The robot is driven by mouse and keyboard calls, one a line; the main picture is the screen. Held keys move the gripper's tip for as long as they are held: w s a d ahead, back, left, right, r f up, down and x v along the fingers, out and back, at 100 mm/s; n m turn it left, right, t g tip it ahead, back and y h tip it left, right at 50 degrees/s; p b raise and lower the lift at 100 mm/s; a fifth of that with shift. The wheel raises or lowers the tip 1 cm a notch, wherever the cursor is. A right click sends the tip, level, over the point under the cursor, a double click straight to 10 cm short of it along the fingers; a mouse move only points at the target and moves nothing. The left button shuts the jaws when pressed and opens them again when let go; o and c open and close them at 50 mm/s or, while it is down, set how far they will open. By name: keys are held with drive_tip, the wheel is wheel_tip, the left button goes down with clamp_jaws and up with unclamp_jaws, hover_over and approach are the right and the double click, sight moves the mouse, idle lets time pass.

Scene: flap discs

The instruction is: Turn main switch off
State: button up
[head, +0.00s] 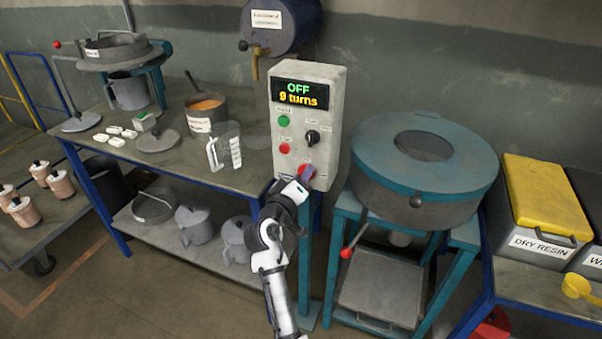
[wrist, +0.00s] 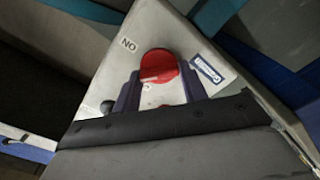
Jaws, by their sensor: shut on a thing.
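The grey control box (head: 318,110) stands upright behind the bench's right end. Its display (head: 300,93) reads "OFF" and "9 turns". The red main switch (wrist: 158,66) is a round knob low on its face, with an "ON" label (wrist: 128,44) beside it in the wrist view. My gripper (head: 302,178) is at the bottom of the box face and partly covers the knob in the head view. In the wrist view its two dark fingers (wrist: 160,88) are shut on the knob, one on each side. The knob's exact turn angle is hard to read.
A green button (head: 284,121), a black selector (head: 312,137) and a red button (head: 285,149) sit above on the box. A clear jug (head: 226,148) and an orange-filled pot (head: 205,112) stand left. A round teal-lidded machine (head: 375,165) stands close on the right.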

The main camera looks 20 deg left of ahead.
drive_tip(key=shift+n+p, duration=2.2)
drive_tip(key=shift+n, duration=1.5)
drive_tip(key=shift+f, duration=0.1)
drive_tip(key=o, duration=1)
drive_tip(key=shift+c, duration=0.2)
drive_tip(key=s+b, duration=0.3)
drive_tip(key=s, duration=1)
drive_tip(key=shift+s+a+b, duration=0.3)
drive_tip(key=shift+s+b, duration=0.05)
drive_tip(key=shift+s, duration=0.05)
